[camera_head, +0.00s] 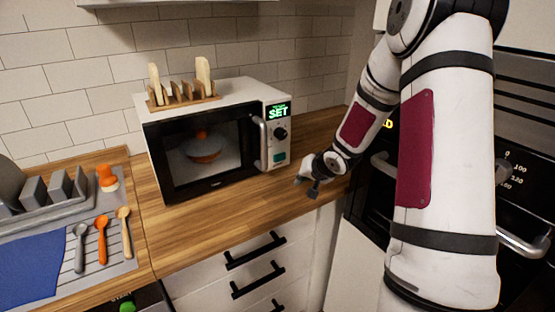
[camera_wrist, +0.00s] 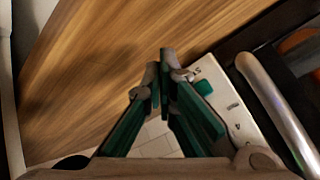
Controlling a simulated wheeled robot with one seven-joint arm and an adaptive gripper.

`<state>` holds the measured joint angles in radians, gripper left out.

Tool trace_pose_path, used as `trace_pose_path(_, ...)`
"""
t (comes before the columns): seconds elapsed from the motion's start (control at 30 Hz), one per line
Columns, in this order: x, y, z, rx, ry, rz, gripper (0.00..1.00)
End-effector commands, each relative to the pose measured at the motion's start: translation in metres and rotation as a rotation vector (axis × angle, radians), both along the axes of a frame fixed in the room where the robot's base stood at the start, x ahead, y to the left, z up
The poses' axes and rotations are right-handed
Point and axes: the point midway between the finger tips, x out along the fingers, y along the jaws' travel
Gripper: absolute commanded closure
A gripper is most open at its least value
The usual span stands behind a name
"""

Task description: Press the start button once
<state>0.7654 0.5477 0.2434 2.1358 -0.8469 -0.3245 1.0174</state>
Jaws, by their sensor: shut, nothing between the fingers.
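The microwave (camera_head: 208,137) stands on the wooden counter with its door shut. Its control panel on the right has a display reading "SET" (camera_head: 278,112), a dark knob (camera_head: 280,134) and, low down, a green start button (camera_head: 279,156). In the wrist view, the green start button (camera_wrist: 203,87) shows on the white panel just right of the fingertips. My gripper (camera_head: 306,188) is over the counter, in front of and to the right of the panel. In the wrist view, my gripper (camera_wrist: 163,75) has its fingers together and empty. The fingertips look apart from the button.
The microwave's door handle (camera_head: 263,143) juts out beside the panel; it also shows in the wrist view (camera_wrist: 275,112). A wooden rack (camera_head: 183,98) sits on top. A drying mat with spoons (camera_head: 101,240) lies at left. The counter before the microwave (camera_head: 230,211) is clear.

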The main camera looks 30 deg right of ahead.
Motion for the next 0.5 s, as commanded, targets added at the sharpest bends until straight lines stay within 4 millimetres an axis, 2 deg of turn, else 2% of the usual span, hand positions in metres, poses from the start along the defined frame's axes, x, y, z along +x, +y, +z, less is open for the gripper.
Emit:
trace_pose_path(0.27, 0.003, 0.0, 0.0, -0.002, 0.001, 0.001, 1.0)
trace_pose_path(0.5, 0.027, 0.001, -0.001, -0.003, 0.001, 0.002, 1.0)
